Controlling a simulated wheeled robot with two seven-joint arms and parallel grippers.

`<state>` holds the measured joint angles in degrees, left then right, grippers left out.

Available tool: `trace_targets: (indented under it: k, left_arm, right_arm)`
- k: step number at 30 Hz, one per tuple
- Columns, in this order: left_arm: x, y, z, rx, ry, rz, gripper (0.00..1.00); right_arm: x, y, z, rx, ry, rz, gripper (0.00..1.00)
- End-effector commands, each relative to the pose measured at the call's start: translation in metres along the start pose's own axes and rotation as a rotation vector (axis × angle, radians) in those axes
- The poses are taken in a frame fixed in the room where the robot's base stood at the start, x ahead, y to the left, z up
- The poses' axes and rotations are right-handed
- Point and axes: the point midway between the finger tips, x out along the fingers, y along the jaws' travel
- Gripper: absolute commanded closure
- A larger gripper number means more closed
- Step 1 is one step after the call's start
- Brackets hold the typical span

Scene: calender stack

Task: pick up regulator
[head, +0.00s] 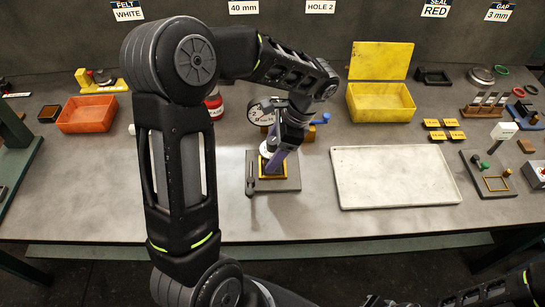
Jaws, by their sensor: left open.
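A round white-faced gauge with a dark rim (260,112), which may be the regulator, stands on the table just behind and left of my left wrist. My left gripper (273,163) points down over a grey base plate (290,184) with a yellow frame and a small dark post. Its fingers are open near a whitish, dark-topped part inside the frame. The wrist hides much of this part, and I cannot tell whether the fingers touch it. My right gripper is not in view; only dark links of my right arm show at the lower right.
A white tray (394,204) lies right of the base plate. An open yellow box (381,117) stands behind it, and an orange bin (87,128) is at left. A red bottle (214,105) stands behind my left arm. Small parts crowd the right side.

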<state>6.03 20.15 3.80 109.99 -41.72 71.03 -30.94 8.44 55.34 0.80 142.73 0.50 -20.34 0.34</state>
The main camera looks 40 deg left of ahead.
Motion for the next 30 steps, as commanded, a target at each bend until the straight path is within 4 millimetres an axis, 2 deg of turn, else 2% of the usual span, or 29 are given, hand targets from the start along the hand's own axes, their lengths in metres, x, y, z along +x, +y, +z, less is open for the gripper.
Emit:
trace_targets:
  k: [12,30]
  left_arm:
    - [-0.0005,-0.0001,0.0,0.0,0.0,0.0,0.34]
    - [-0.0004,0.0001,0.0,0.0,0.0,0.0,0.83]
  right_arm:
    - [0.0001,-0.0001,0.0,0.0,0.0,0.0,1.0]
    - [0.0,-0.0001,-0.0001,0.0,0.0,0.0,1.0]
